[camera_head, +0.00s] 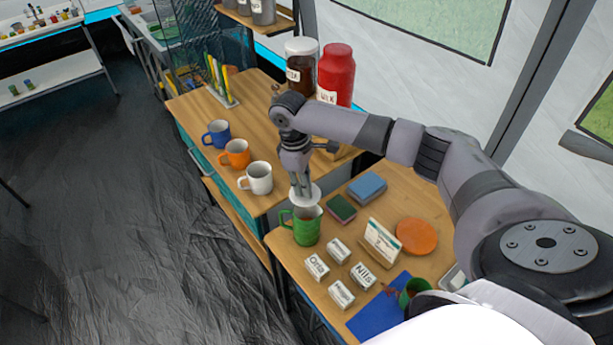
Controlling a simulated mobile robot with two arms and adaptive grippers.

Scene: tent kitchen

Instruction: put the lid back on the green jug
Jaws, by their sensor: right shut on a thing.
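The green jug (306,228) stands upright on the wooden table at the middle of the head view, its handle to the left. My right gripper (302,189) points down just above it, shut on a round white lid (304,197). The lid is over the jug's mouth and hides part of it. I cannot tell whether the lid touches the rim or hangs slightly above it. My left gripper is not in the view.
White labelled blocks (338,250), sponges (367,187), a card stand (381,241), an orange disc (416,236) and a blue mat (375,318) lie close to the jug. A white mug (258,178), an orange mug (235,153) and a blue mug (217,133) stand behind left.

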